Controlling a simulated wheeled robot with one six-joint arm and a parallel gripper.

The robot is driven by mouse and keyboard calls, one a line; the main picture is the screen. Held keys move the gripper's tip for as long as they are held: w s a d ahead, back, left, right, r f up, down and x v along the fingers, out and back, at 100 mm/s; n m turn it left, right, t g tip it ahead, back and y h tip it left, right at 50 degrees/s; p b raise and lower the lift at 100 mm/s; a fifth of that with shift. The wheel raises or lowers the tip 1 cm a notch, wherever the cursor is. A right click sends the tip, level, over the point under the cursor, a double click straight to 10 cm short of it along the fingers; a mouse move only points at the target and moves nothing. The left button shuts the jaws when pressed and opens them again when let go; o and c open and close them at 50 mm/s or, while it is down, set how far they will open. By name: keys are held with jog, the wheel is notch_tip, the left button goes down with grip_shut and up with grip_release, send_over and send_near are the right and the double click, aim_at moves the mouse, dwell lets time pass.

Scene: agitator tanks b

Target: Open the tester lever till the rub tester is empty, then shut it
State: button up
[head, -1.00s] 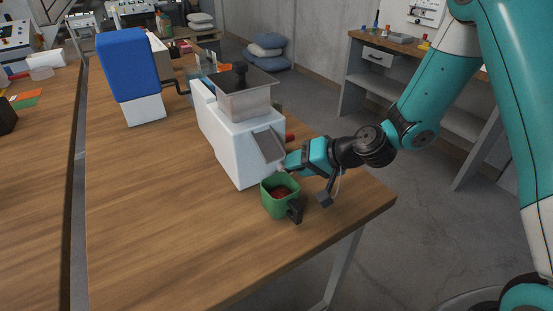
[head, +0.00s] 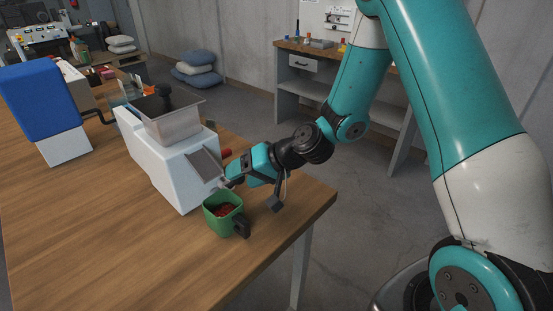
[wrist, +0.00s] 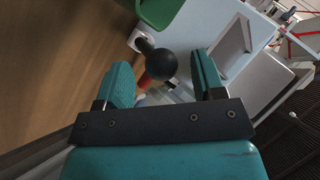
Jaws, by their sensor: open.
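The rub tester (head: 172,172) is a white machine on the wooden table, with a translucent hopper (head: 172,123) on top and a sloping grey chute (head: 206,165) at its front. I cannot tell how much is in the hopper. A green mug (head: 222,224) with dark red contents stands below the chute. My gripper (head: 228,182) is beside the tester's front. In the wrist view, a black ball knob (wrist: 157,65), apparently the tester lever's end, shows between the open fingers of my gripper (wrist: 163,78). Whether they touch it is unclear. The mug (wrist: 158,10) is at the top there.
A blue and white machine (head: 42,100) stands on the table at the left. A small red part (head: 226,153) sticks out behind the tester. The table's front (head: 150,270) is bare. Stacked cushions (head: 195,68) and a grey workbench (head: 350,95) are beyond the table.

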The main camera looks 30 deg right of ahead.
jog(key=v, duration=1.5)
jog(key=shift+s+b, duration=0.25)
jog(key=shift+b, duration=0.2)
jog(key=shift+d, duration=0.1)
